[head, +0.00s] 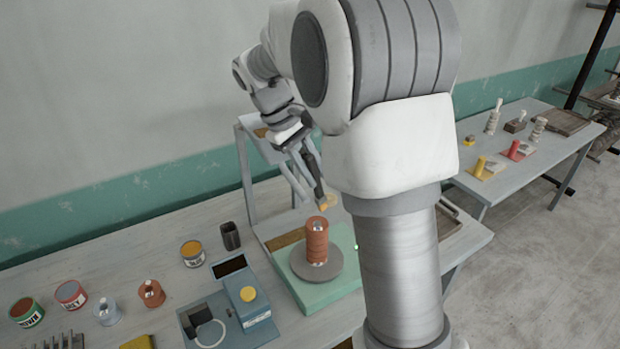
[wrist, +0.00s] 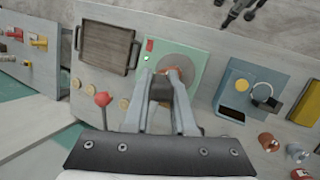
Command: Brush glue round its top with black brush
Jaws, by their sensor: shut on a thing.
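A terracotta cylinder (head: 317,246) stands upright on a round grey turntable (head: 316,272), with a pale piece showing at its top. My gripper (head: 306,174) is above it, shut on a black brush (head: 315,180) that points down. The brush's yellow-brown tip (head: 327,202) appears just above and slightly right of the cylinder's top; I cannot tell whether it touches. In the wrist view my gripper (wrist: 161,95) has the dark brush (wrist: 161,87) between its fingers. It hides part of the cylinder (wrist: 181,73) and the turntable (wrist: 192,61).
The turntable sits on a green base (head: 345,240). Left of it are a blue device (head: 247,307), a dark cup (head: 230,236), an open tin (head: 192,253) and several pots and tins. A grey stand (head: 246,170) rises behind. Another table (head: 555,165) stands at the right.

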